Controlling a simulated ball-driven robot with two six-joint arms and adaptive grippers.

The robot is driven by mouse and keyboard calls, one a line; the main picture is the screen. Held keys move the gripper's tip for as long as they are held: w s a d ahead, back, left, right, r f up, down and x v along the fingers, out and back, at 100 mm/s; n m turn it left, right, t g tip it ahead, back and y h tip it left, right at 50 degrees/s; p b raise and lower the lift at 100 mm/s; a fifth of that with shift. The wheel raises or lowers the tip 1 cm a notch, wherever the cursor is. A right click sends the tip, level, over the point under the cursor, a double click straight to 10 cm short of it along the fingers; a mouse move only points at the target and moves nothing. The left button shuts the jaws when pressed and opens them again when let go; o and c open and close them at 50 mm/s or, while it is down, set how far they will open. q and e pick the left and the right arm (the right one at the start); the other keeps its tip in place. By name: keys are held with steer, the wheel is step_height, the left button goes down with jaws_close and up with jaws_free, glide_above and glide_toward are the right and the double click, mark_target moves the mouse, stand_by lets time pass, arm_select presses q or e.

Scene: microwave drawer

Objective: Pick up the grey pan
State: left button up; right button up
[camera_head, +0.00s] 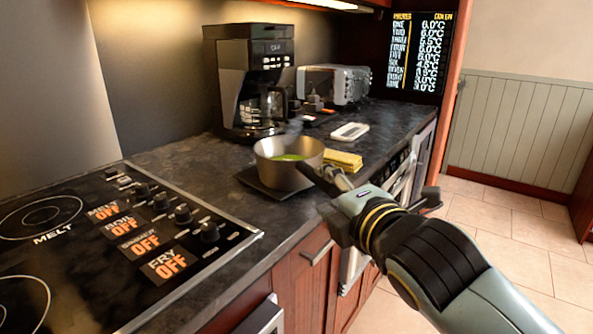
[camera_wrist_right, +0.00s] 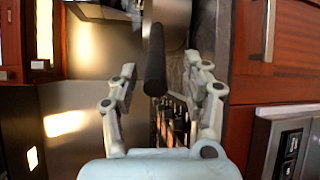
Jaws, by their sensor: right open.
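The grey pan (camera_head: 275,172) sits upright on a dark square pad (camera_head: 262,181) on the counter, with something green inside. Its dark handle (camera_head: 318,180) points right, towards my right gripper (camera_head: 338,182). In the right wrist view the pan's body (camera_wrist_right: 170,12) is at the top edge, partly cut off. The black handle (camera_wrist_right: 155,62) lies between the two spread fingers of my right gripper (camera_wrist_right: 160,66), with a gap on each side. The gripper is open and holds nothing. My left gripper is not in view.
A stove top with knobs (camera_head: 140,215) fills the left front. A coffee maker (camera_head: 245,75) and a toaster (camera_head: 335,84) stand behind the pan. Yellow cloths or sponges (camera_head: 345,160) lie close to its right. Cabinet fronts (camera_head: 300,280) drop below the counter edge.

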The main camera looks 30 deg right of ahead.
mark_target(318, 179)
steer(key=x, duration=0.5)
steer(key=shift+w+d+r, duration=0.1)
steer(key=shift+d+r, duration=0.05)
steer(key=shift+c, duration=0.4)
jaws_close()
steer(key=shift+r, duration=0.15)
